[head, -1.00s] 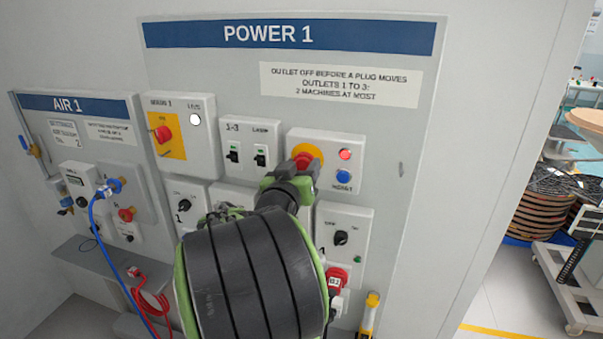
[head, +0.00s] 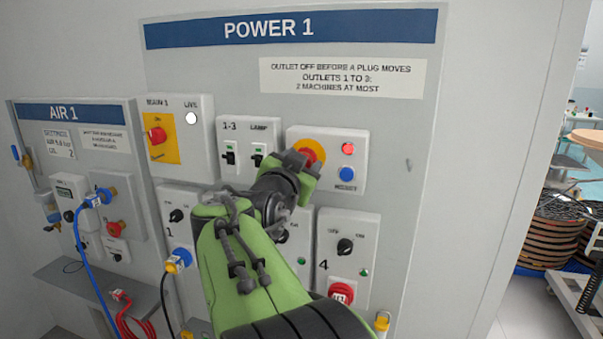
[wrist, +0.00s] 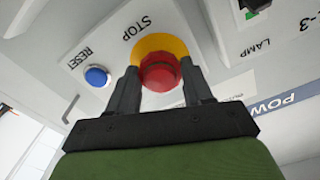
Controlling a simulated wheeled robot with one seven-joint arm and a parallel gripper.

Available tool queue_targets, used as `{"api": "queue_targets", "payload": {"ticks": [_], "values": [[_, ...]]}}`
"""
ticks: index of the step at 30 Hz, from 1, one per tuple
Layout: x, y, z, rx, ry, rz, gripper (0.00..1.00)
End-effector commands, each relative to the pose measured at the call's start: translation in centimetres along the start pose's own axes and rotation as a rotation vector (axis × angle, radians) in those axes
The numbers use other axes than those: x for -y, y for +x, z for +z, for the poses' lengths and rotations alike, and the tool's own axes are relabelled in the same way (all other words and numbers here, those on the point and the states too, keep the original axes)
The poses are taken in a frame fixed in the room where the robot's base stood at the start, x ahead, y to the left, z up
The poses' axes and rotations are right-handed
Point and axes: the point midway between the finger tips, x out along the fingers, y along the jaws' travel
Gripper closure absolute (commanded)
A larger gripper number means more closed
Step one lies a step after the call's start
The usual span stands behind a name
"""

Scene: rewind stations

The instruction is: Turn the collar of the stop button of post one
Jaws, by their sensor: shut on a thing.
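The stop button is a red mushroom button (wrist: 160,72) on a yellow round base (wrist: 165,44), under the word STOP in the wrist view. In the head view its yellow base (head: 314,148) shows behind my gripper (head: 300,163), on a white box at the right of the POWER 1 panel. In the wrist view my gripper (wrist: 163,85) has one dark finger on each side of the red button, shut on it. The fingertips reach up to the yellow base. The head view hides part of the button behind the gripper.
A blue reset button (head: 347,173) and a red lamp (head: 348,148) sit right of the stop button. Lamp switches (head: 258,155) are to its left. Below are outlet boxes with a black knob (head: 345,246). A blue hose (head: 80,245) hangs at left.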

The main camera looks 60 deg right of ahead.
Motion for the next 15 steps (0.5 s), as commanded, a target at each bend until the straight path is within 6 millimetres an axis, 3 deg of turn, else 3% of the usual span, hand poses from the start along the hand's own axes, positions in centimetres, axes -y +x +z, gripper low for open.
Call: {"api": "queue_targets", "payload": {"ticks": [13, 14, 15], "values": [[0.00, 0.00, 0.07, 0.004, 0.009, 0.001, 0.80], [-0.01, 0.00, 0.07, 0.004, 0.009, 0.001, 0.45], [0.00, 0.00, 0.07, 0.004, 0.009, 0.001, 0.39]]}}
